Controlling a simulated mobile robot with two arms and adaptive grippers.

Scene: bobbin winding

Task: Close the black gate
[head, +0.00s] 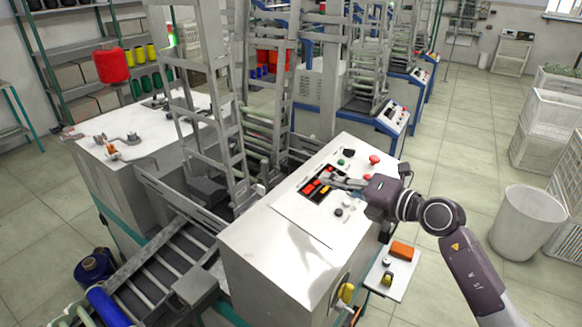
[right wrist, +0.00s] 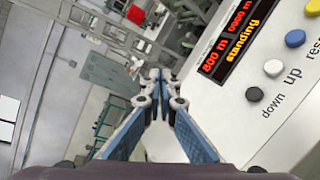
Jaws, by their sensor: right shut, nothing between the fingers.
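My right gripper (head: 335,182) reaches in from the right over the sloped control panel of the white machine cabinet (head: 275,262). Its blue fingers are shut with nothing between them, as the right wrist view (right wrist: 160,82) shows. The fingertips are close to the panel's display (head: 318,186); contact cannot be told. In the right wrist view the display (right wrist: 228,42) reads "800 m", "0000 m" and "standing". To the left of the panel stands a tall grey ladder-like frame (head: 236,150) with dark parts (head: 205,190) at its foot. I cannot tell surely which part is the black gate.
A roller conveyor (head: 150,270) runs at the lower left. A small shelf (head: 392,270) with an orange item sticks out from the cabinet's right side. A white bin (head: 527,222) and crates (head: 545,130) stand at the right. The tiled floor between is free.

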